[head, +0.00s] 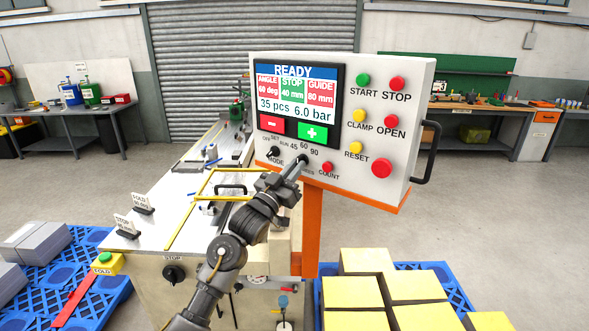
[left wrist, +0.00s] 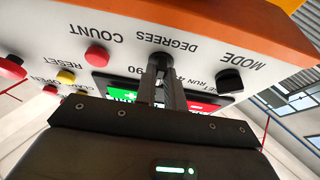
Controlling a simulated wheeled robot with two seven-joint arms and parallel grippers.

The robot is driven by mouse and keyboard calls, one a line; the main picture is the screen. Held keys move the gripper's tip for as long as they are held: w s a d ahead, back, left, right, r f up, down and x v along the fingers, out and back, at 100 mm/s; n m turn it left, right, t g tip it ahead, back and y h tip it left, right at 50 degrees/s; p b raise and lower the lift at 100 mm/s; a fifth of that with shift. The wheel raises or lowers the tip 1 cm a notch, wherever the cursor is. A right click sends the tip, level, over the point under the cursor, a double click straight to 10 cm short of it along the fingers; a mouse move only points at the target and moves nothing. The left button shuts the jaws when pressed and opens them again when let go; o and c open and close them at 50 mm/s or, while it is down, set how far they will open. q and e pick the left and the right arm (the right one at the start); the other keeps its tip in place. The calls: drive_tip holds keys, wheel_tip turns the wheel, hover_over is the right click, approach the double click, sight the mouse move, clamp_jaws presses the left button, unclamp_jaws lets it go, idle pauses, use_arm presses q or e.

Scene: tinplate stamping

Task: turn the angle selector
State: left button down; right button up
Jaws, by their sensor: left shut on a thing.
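The angle selector (head: 303,158) is a small black knob low on the white control panel (head: 408,100), under the marks 45, 60 and 90. The screen (head: 296,90) reads READY, angle 60 deg, stop 40 mm, guide 80 mm. My left gripper (head: 297,166) reaches up to the panel from below and is shut on the knob. In the left wrist view the panel is upside down, and the two fingers (left wrist: 161,82) hold the dark knob (left wrist: 160,62) above DEGREES. The fingers hide most of the knob and its pointer. My right gripper is not in view.
The black MODE knob (head: 273,151) sits left of the selector and the red COUNT button (head: 327,167) to its right. A large red button (head: 381,168) is farther right. The machine table (head: 150,200) lies left; yellow-topped blocks (head: 352,292) stand below right.

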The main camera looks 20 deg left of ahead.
use_arm(q)
drive_tip(key=c, duration=1.5)
unclamp_jaws()
drive_tip(key=b+v, duration=0.4)
drive_tip(key=v, duration=0.7)
drive_tip(key=shift+w, duration=0.1)
